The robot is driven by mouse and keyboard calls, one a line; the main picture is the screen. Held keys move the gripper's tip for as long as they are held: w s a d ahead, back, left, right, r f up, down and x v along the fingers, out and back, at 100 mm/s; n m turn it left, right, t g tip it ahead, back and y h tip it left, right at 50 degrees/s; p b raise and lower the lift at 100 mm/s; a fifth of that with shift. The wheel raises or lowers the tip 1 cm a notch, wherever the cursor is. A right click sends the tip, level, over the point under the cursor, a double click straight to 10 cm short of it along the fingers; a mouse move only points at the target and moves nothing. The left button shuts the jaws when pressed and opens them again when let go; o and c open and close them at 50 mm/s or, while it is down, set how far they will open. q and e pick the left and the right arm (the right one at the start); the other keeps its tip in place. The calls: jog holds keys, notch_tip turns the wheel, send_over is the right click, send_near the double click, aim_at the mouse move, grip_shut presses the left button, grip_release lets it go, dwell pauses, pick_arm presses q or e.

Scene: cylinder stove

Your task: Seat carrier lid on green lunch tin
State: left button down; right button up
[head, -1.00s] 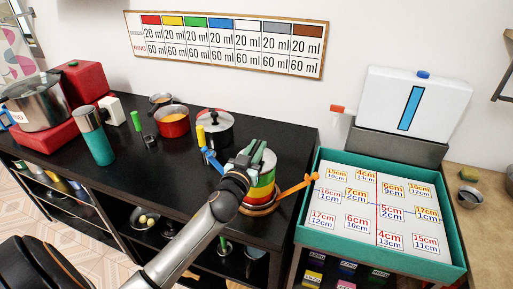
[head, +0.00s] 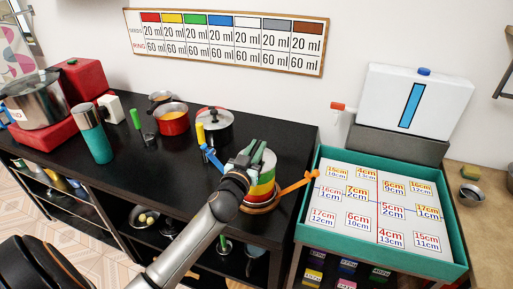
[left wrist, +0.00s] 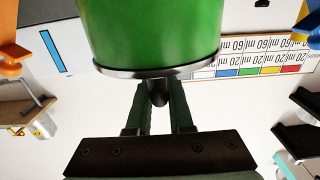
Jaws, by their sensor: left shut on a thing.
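The carrier lid is a thin silver disc (left wrist: 158,73) with a dark knob (left wrist: 157,92) in the left wrist view. My left gripper (left wrist: 157,100) is shut on that knob. The green lunch tin (left wrist: 150,35) is right against the lid's far side, with no gap that I can see. In the head view my left gripper (head: 256,158) is over the top of a stack of coloured tins, with yellow and red bands (head: 262,190) showing lower down. The gripper hides part of the stack's top. My right gripper is not in view.
A blue clip-like arm (head: 211,157) and an orange one (head: 299,187) stick out either side of the stack. A lidded pot (head: 216,128), a red pan (head: 172,119) and a teal flask (head: 93,135) stand on the black counter (head: 130,178). A teal-rimmed tray (head: 450,235) is at right.

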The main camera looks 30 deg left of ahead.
pick_arm(q)
jog(key=c, duration=1.1)
grip_release()
jog(key=shift+s, duration=0.1)
jog(key=shift+p+v, duration=0.4)
jog(key=shift+v, duration=5.05)
jog(key=shift+d, duration=0.1)
jog(key=s+d+f+m+g+h, duration=0.1)
jog(key=s+d+f+g+h, duration=0.1)
jog(key=s+d+f, duration=0.3)
jog(key=s+d+f+m+g+h, duration=0.2)
jog(key=s+d+f, duration=0.3)
jog(key=f, duration=0.7)
jog(key=s+d+f+m+g+h, duration=0.1)
jog(key=s+d+f+g+h, duration=0.1)
jog(key=s+d+f+g, duration=0.2)
jog(key=shift+s+d+f+m+p, duration=0.15)
jog(key=shift+s+f, duration=0.3)
jog(key=shift+f, duration=0.35)
jog(key=shift+s+d+f+m+p, duration=0.1)
jog(key=shift+s+f, duration=0.3)
jog(key=shift+f, duration=0.4)
jog(key=shift+s+d+f+m+p, duration=0.15)
jog(key=shift+s+f, duration=0.3)
jog(key=shift+f, duration=0.35)
